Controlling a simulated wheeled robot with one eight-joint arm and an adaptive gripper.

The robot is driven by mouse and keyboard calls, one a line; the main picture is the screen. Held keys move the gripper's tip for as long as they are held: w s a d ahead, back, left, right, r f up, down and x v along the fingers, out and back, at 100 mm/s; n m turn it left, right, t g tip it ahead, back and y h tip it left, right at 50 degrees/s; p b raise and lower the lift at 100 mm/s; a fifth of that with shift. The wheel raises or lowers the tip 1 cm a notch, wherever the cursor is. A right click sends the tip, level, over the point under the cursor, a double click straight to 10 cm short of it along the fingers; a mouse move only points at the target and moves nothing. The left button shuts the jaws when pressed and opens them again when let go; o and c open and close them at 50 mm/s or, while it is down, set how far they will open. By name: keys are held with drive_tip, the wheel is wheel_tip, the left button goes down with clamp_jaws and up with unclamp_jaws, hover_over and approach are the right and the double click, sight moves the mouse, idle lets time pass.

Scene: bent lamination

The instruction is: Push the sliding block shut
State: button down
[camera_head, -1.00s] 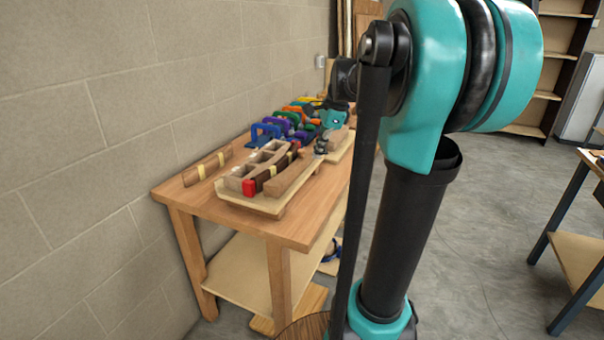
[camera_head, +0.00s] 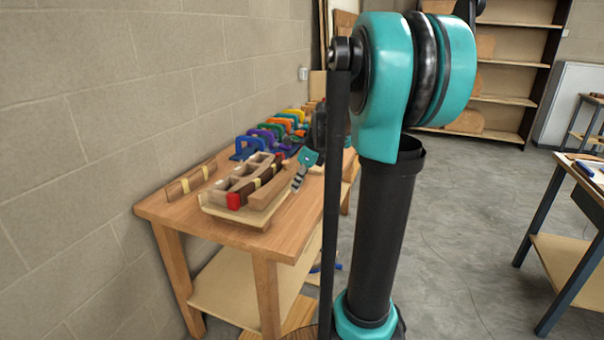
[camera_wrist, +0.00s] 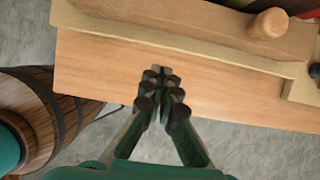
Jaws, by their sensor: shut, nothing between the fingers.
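The sliding block (camera_head: 268,193) looks like the curved wooden piece on the front side of a bending form, on a pale baseboard (camera_head: 224,218). In the wrist view the block (camera_wrist: 190,17) runs across the top, with a round wooden knob (camera_wrist: 268,23) on it. The dark lamination strips (camera_head: 248,190), with red ends, lie between it and the form's back half (camera_head: 235,178). My gripper (camera_wrist: 160,72) is shut and empty, over the tabletop on the block's near side, apart from it. In the head view my gripper (camera_head: 297,182) is beside the block's right end.
The form stands on a wooden workbench (camera_head: 160,206). Several coloured clamps (camera_head: 265,136) stand in a row behind it, and a banded wooden strip (camera_head: 190,180) lies by the wall. A barrel (camera_wrist: 60,110) stands beside the bench. A second table (camera_head: 565,200) is at right; the floor between is open.

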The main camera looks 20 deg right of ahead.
sight(274, 182)
drive_tip(key=w+a, duration=0.2)
drive_tip(key=shift+a+f, duration=0.35)
drive_tip(key=shift+a, duration=0.05)
drive_tip(key=shift+w+a, duration=0.25)
drive_tip(key=shift+a, duration=0.1)
drive_tip(key=w+a, duration=0.2)
drive_tip(key=a, duration=0.1)
drive_tip(key=shift+w+a, duration=0.15)
drive_tip(key=shift+w, duration=0.05)
